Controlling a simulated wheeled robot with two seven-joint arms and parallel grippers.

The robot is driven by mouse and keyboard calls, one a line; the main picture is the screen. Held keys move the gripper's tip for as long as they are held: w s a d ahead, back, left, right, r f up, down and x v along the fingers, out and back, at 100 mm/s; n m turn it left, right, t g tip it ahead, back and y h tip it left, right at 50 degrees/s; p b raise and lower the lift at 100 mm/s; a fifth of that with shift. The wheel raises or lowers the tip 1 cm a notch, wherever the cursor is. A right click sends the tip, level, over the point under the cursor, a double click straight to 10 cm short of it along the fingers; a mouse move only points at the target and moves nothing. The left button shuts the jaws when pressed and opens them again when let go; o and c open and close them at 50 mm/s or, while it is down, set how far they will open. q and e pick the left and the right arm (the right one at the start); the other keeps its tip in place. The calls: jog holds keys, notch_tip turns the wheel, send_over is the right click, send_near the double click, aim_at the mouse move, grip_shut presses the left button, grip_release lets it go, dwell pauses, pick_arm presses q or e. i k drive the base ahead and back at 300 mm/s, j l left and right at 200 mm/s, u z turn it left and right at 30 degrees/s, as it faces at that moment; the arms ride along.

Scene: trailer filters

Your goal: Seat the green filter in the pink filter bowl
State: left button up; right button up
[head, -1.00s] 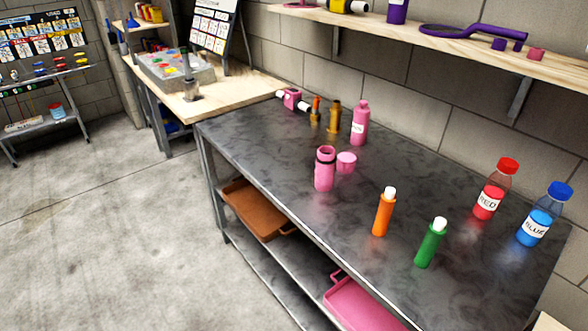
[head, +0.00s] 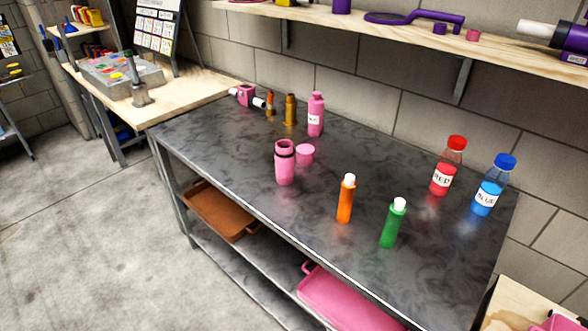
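The green filter (head: 392,224), a green cylinder with a white top, stands upright near the front edge of the dark metal table (head: 240,200). The pink filter bowl is most likely the open pink cylinder with a dark band (head: 285,163), standing upright to the left of the filters. A round pink cap (head: 305,153) lies just behind it on the right. An orange filter (head: 346,199) with a white top stands between the pink cylinder and the green filter. Neither of my grippers is in view.
A red bottle (head: 447,166) and a blue bottle (head: 492,184) stand at the table's right. A pink bottle (head: 316,115), brass-coloured pieces (head: 290,110) and a pink-and-white fitting (head: 246,96) are at the back left. A pink tray (head: 340,305) and a brown tray (head: 215,211) lie on the lower shelf.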

aim_at(284, 151)
jog(key=i+j+z, duration=0.15)
jog(key=z, duration=0.2)
jog(key=i+j+z, duration=0.1)
jog(key=z, duration=0.25)
jog(key=j+z, duration=0.3)
